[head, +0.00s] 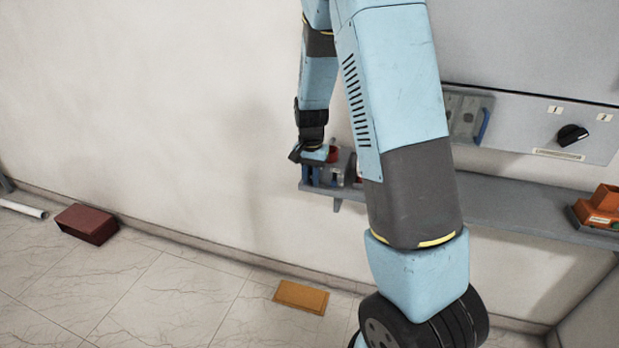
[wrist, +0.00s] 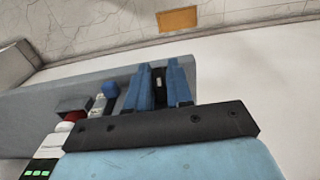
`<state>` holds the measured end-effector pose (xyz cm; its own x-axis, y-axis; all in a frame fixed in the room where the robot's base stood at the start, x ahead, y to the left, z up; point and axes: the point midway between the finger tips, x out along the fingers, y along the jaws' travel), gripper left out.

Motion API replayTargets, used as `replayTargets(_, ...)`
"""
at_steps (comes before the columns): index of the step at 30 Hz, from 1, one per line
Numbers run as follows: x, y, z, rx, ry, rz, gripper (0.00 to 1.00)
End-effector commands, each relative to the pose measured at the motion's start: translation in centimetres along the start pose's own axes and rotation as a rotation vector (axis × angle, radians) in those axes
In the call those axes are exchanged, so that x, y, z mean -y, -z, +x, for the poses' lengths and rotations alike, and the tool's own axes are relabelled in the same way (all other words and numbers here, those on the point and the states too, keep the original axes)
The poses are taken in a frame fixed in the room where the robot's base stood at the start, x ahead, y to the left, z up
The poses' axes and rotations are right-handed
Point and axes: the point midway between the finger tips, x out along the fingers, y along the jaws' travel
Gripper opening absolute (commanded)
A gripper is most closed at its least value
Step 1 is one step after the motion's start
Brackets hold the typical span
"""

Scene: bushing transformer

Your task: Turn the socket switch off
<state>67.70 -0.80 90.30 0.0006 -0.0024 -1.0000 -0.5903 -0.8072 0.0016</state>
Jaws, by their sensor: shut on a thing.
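My gripper (head: 312,174) is low at the left end of a wall shelf in the head view. In the wrist view, its two blue fingers (wrist: 162,78) are shut on a narrow dark piece (wrist: 158,88) with a small pale mark. The piece is mostly hidden between the fingers, so I cannot tell what it is. A black rotary switch (head: 572,135) sits on a grey wall panel (head: 535,125), between labels 1 and 2. My gripper is well to its left and lower. I cannot tell whether this is the socket switch.
The grey shelf (head: 510,205) runs along the wall, with an orange device (head: 603,207) at right. A grey unit with a blue handle (head: 484,125) is partly behind my arm. Near my gripper are a blue block (wrist: 110,89) and other small items. A red box (head: 87,224) lies on the floor.

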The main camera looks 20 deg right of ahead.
Motion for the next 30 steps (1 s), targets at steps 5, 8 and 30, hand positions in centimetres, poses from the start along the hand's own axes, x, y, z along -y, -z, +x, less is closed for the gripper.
replayTargets(5, 0.16, -0.05, 0.01, 0.003, -0.011, -0.010, 0.00)
replayTargets(8, 0.19, -0.05, 0.04, 0.003, -0.036, -0.012, 0.00)
replayTargets(30, 0.83, 0.21, 0.32, -0.003, -0.593, -0.012, 0.00)
